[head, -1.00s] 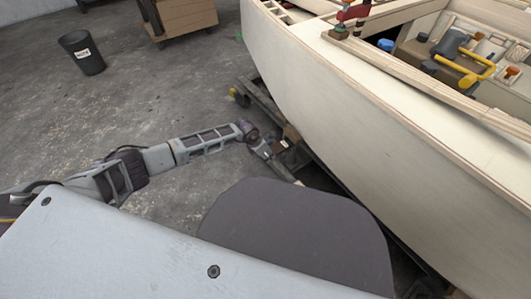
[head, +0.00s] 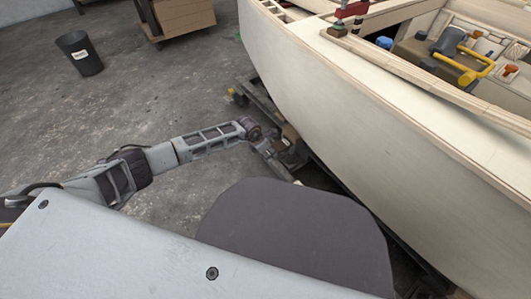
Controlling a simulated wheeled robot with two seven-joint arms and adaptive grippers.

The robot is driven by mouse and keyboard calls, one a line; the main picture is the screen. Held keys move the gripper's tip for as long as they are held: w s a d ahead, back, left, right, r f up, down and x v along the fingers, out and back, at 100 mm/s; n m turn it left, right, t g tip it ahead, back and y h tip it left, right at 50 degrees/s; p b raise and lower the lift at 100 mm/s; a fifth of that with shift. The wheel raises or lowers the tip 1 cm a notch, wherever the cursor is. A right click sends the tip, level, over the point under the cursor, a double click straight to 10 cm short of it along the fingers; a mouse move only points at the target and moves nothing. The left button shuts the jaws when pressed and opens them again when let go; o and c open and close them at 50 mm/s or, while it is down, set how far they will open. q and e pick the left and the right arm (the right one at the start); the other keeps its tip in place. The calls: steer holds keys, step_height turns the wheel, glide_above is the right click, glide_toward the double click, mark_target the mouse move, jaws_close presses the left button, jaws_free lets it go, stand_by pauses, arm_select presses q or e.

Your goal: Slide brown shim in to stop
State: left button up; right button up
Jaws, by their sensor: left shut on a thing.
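My left arm reaches in from the left, low beside the cradle under the pale plywood hull (head: 350,125). My left gripper (head: 284,167) points down and right, close to the hull's lower side. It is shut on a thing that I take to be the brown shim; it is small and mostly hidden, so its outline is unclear. A brown block (head: 290,132) shows just beyond the gripper, under the hull. I cannot tell whether the shim touches it. My right gripper is out of view.
The dark cradle frame (head: 262,100) runs beneath the hull. Tools, including a yellow-handled clamp (head: 478,72), lie inside the hull. A dark bin (head: 80,55) and a cart of boards (head: 183,15) stand behind on open concrete floor.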

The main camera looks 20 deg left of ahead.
mark_target(284, 143)
arm_select(q)
steer(key=shift+w+d+b, duration=0.3)
steer(key=shift+w, duration=0.1)
steer(key=shift+w+d, duration=0.55)
steer(key=shift+w, duration=0.15)
steer(key=shift+w+d, duration=0.35)
steer(key=shift+w, duration=0.05)
steer(key=shift+w+d, duration=0.4)
steer(key=shift+w, duration=0.2)
steer(key=shift+w+d, duration=0.95)
steer(key=shift+w, duration=0.25)
steer(key=shift+w+d, duration=0.15)
steer(key=shift+w, duration=0.1)
steer(key=shift+r, duration=0.1)
